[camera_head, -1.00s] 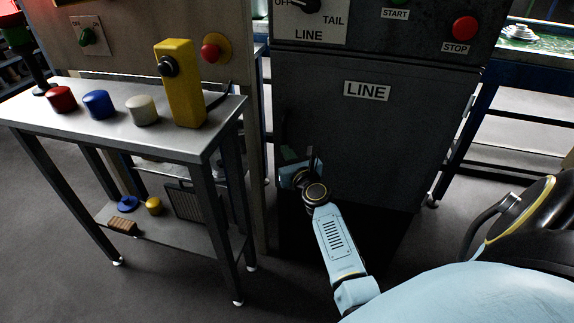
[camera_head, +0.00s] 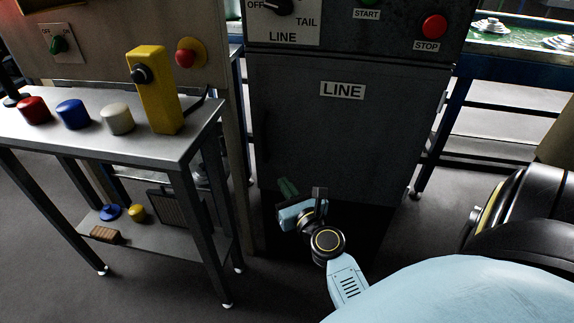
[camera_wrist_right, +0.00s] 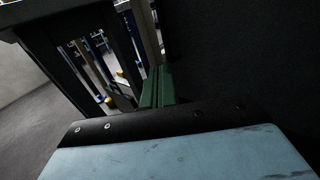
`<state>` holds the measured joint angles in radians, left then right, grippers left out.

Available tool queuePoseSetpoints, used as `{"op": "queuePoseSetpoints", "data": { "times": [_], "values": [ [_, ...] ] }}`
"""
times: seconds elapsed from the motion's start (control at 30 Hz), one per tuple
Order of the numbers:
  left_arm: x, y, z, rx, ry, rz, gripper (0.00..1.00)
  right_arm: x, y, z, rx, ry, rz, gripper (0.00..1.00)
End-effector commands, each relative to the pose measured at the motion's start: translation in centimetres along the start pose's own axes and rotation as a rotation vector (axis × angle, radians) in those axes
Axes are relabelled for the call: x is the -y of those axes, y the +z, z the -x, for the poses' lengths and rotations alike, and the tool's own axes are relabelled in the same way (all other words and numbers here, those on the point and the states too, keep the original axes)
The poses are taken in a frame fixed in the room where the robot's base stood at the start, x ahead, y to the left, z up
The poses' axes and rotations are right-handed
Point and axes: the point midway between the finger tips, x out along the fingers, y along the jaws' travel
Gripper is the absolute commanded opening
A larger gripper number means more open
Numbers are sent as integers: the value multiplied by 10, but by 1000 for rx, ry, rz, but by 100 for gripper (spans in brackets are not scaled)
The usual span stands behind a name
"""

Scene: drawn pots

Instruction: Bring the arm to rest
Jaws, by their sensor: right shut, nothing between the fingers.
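My right gripper (camera_head: 287,187) is low in front of the dark grey LINE cabinet (camera_head: 345,140). Its green fingers are together with nothing between them. They also show in the right wrist view (camera_wrist_right: 157,88), above the pale blue wrist housing. My right arm is bent, with its dark round joints and pale blue links below and to the right of the gripper. The gripper appears apart from the cabinet front, though the exact gap is hard to judge. My left gripper is not in view.
At left stands a metal table (camera_head: 165,146) with a red cap (camera_head: 33,111), a blue cap (camera_head: 72,114), a white cap (camera_head: 117,120) and a yellow box (camera_head: 156,92) with a black knob. The cabinet carries a red STOP button (camera_head: 434,26). Dark floor lies between table and cabinet.

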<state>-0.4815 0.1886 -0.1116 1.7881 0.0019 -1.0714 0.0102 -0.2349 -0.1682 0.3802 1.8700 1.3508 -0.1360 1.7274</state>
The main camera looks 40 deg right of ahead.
Motion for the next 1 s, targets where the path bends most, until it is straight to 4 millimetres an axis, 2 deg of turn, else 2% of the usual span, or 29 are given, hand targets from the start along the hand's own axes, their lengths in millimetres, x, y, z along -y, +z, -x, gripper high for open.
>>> {"op": "queuePoseSetpoints", "data": {
  "times": [0.67, 0.77, 0.83, 0.93, 1.0],
  "values": [
    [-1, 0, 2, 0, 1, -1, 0, -2, -3, 3, -8, 6, 18, 0],
    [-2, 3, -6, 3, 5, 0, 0, -13, -23, 3, -62, 44, 145, 0],
    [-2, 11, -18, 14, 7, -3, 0, -28, -53, 6, -131, 108, 333, 0],
    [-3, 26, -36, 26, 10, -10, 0, -54, -114, 23, -242, 274, 726, 0],
    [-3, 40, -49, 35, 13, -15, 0, -67, -161, 46, -299, 436, 1037, 0]
  ]
}}
